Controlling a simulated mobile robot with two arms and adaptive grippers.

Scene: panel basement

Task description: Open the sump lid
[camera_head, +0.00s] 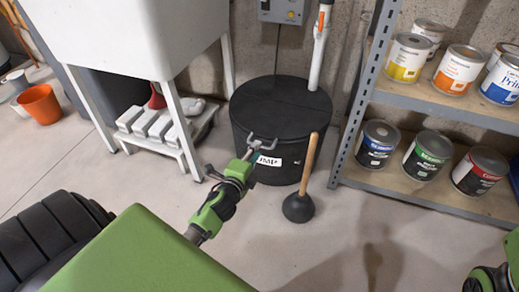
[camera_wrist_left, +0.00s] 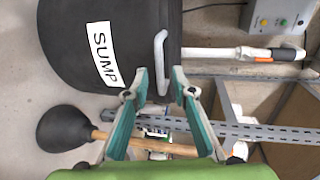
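The black round sump (camera_head: 262,178) stands on the floor by the wall, with its flat black lid (camera_head: 278,100) lying on top. It also shows in the wrist view (camera_wrist_left: 60,50) with its white label. A pale bar handle (camera_head: 262,142) sits at the lid's front edge, above the label; it also shows in the wrist view (camera_wrist_left: 161,55). My left gripper (camera_head: 252,155) is at the front of the sump, close to the handle. In the wrist view its fingers (camera_wrist_left: 159,73) are apart, one on each side of the handle. Contact cannot be told. My right gripper is out of view.
A plunger (camera_head: 300,205) stands right in front of the sump, its wooden handle leaning near the label. A white pipe (camera_head: 319,50) rises behind the lid. A metal shelf (camera_head: 430,185) with paint cans is at right, a white sink (camera_head: 130,40) at left.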

